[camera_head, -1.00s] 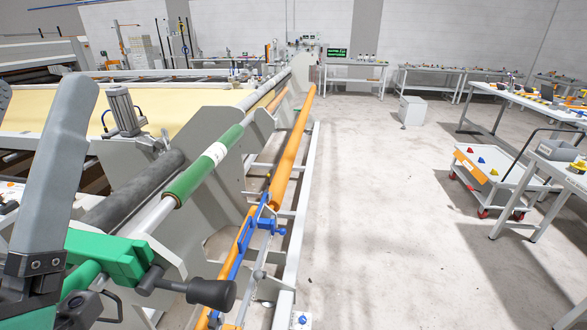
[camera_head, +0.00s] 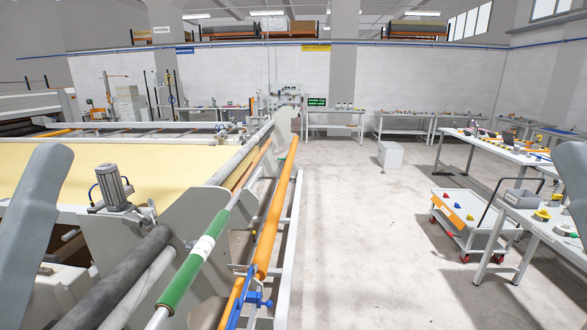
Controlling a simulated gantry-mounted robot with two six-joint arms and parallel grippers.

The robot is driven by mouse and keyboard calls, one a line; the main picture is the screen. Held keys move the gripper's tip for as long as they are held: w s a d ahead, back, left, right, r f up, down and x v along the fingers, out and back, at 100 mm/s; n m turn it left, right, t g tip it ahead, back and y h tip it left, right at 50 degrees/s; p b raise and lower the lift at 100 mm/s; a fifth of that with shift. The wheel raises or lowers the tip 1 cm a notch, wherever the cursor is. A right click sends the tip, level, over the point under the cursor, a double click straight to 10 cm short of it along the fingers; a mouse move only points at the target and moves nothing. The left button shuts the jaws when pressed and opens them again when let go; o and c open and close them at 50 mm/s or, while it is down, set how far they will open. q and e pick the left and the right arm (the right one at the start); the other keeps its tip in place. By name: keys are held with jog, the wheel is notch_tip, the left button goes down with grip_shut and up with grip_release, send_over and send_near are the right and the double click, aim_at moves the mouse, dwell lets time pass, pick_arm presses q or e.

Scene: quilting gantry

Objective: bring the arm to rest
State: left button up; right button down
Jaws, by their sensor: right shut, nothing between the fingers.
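Grey links of my own arms rise at the left edge and the right edge of the head view. No fingers show on either side, so both grippers are out of the picture. No object is seen held.
The quilting machine's cream bed (camera_head: 110,172) fills the left, with a green roller (camera_head: 186,275) and an orange tube (camera_head: 272,225) along its side. A white trolley (camera_head: 462,212) and workbenches (camera_head: 488,150) stand right. A grey box (camera_head: 391,157) stands on open floor (camera_head: 350,240).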

notch_tip(320, 180, up, 30)
jog(key=p, duration=2.7)
notch_tip(320, 180, down, 5)
jog(key=b, duration=0.5)
jog(key=shift+f, duration=0.15)
